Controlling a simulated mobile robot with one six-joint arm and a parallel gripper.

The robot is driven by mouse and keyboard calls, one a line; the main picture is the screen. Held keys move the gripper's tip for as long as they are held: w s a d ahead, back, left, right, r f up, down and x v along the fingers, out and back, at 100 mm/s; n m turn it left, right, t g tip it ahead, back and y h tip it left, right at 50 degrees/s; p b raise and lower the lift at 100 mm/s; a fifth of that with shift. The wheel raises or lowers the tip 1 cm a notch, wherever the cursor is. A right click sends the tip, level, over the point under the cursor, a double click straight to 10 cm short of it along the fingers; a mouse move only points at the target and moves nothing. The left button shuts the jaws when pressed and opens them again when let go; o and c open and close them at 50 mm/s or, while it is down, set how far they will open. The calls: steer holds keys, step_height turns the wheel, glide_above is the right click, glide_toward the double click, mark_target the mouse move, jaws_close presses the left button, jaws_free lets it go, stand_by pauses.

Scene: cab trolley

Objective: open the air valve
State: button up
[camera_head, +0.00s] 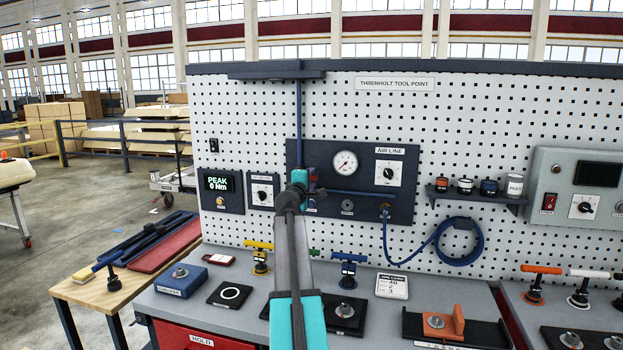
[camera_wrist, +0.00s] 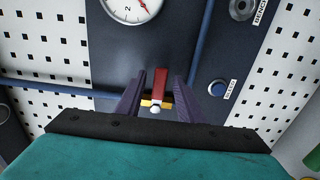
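The air valve has a red lever (camera_wrist: 160,78) and a brass-coloured body (camera_wrist: 147,102) on the dark air line panel, in the middle of the wrist view. The lever lies between the two dark fingers of my gripper (camera_wrist: 158,88), with a visible gap on each side. The fingers are apart and look not to touch it. In the head view my gripper (camera_head: 312,184) is at the panel (camera_head: 325,158), below and left of the gauge (camera_head: 345,163). There my arm hides most of the valve.
A blue pipe (camera_head: 299,120) runs down to the panel. The AIR LINE dial (camera_head: 389,174) is at right, with a blue hose (camera_head: 387,235) below. A round button (camera_wrist: 217,88) is beside the fingers. Small T-handled tools (camera_head: 348,268) stand on the bench.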

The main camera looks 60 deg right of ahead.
steer(key=shift+w+d, duration=0.2)
steer(key=shift+d, duration=0.4)
jaws_close()
